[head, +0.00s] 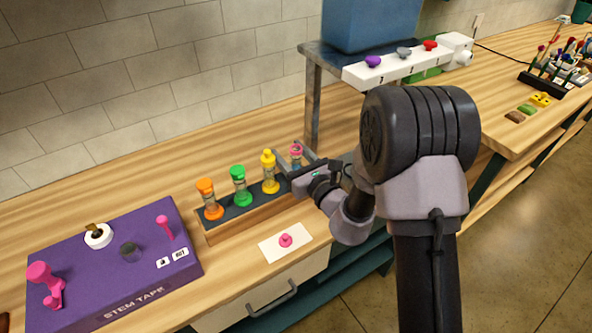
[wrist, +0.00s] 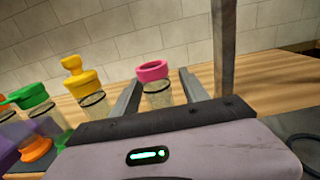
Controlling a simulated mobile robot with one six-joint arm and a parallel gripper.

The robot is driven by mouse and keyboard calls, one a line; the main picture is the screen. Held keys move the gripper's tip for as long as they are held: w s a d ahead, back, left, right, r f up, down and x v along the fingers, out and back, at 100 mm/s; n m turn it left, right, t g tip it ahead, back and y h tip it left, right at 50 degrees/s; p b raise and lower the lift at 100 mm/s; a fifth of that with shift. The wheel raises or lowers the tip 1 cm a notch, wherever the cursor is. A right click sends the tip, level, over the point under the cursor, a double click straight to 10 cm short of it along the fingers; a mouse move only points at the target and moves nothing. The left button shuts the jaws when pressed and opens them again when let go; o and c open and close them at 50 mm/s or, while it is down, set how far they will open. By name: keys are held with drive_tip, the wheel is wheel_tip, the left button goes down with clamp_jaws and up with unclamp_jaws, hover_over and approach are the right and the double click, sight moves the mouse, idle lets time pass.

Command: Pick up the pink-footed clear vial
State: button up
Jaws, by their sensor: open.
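A clear vial with a pink ring at its mouth (head: 296,149) stands upright at the right end of the rack; it also shows in the wrist view (wrist: 152,71). Its foot is hidden by my gripper, so I cannot see the foot's colour. My gripper (head: 295,162) is open, with one finger on each side of the vial. In the wrist view my gripper (wrist: 158,88) has the vial between its fingers, with a visible gap on the right. I cannot tell whether the left finger touches it.
The dark-topped wooden rack (head: 246,228) also holds orange (head: 207,199), green (head: 240,186) and yellow (head: 269,172) vials to the left. A metal shelf post (head: 312,105) stands close behind. A pink knob (head: 285,240) lies on a white card in front. A purple STEM TAPE box (head: 110,260) is at left.

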clamp_jaws()
